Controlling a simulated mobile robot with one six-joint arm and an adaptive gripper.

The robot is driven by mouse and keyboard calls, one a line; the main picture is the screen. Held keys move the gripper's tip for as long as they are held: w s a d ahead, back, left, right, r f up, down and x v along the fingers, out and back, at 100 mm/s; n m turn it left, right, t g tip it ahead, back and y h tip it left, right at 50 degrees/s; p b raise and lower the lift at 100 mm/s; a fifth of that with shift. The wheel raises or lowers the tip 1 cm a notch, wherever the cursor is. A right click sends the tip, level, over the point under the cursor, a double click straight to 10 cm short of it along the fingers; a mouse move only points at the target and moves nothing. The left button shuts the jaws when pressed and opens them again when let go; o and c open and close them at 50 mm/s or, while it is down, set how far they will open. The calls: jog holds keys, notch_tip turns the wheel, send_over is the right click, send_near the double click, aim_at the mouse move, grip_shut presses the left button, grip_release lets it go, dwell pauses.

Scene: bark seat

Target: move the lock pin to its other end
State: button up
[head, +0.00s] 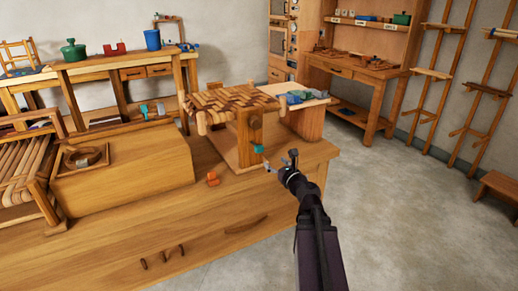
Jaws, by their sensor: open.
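A wooden stool frame with a woven bark seat (228,101) stands on the bench. Its front upright (249,135) carries a round dark knob (256,122) and, lower down, a small teal piece (258,148). I cannot tell for sure which small part is the lock pin; the teal piece may be it. My gripper (280,162) is open and empty, just right of and slightly below the teal piece, apart from it in the picture. An orange block (212,178) lies on the bench to the left.
The wooden bench (150,225) has free room at its front. A wooden box (125,170) with a round coil (86,157) and a slatted frame (22,170) stand at the left. Open floor (400,215) lies right.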

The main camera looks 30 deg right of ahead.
aim_at(257, 146)
jog(key=w, duration=1.2)
jog(key=shift+a, duration=0.2)
jog(key=shift+c, duration=0.2)
grip_shut()
jog(key=shift+w, duration=1.4)
jog(key=shift+r, duration=0.1)
jog(key=shift+o, duration=0.2)
grip_release()
jog(key=shift+w, duration=0.1)
jog(key=shift+s, duration=0.2)
